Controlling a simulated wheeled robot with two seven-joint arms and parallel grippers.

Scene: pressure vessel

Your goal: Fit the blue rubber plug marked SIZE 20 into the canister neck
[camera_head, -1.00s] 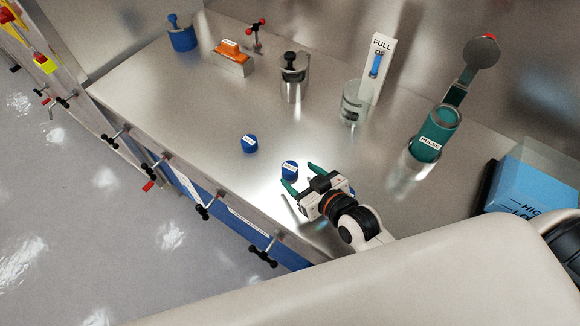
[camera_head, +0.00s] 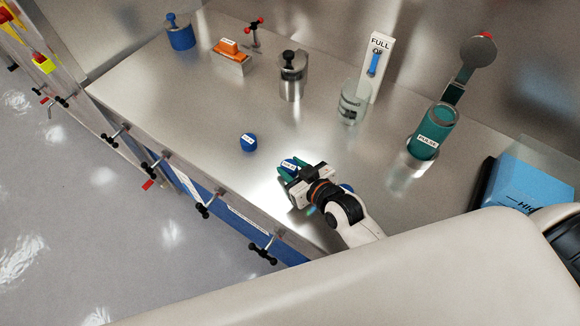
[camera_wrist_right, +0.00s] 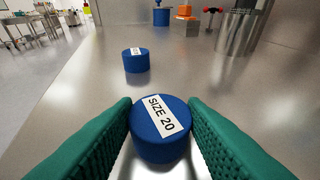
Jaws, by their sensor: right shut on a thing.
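The blue plug marked SIZE 20 (camera_wrist_right: 160,130) stands upright on the steel bench, between the green fingers of my right gripper (camera_wrist_right: 161,140). In the head view, my right gripper (camera_head: 290,172) is shut on this plug (camera_head: 289,163) near the bench's front edge. A teal cylinder labelled PULSE (camera_head: 434,133) stands at the right with a round hinged lid (camera_head: 478,54) swung up. A steel canister (camera_head: 292,84) with a black knob on top stands at the back. I cannot tell which vessel has the neck. My left gripper is not in view.
Another blue plug (camera_head: 248,142) stands to the left; its label is unreadable. A clear jar (camera_head: 351,103) stands before a FULL gauge (camera_head: 376,62). An orange-topped block (camera_head: 232,61) and blue pot (camera_head: 180,34) are at the back. A blue box (camera_head: 528,183) is at the right.

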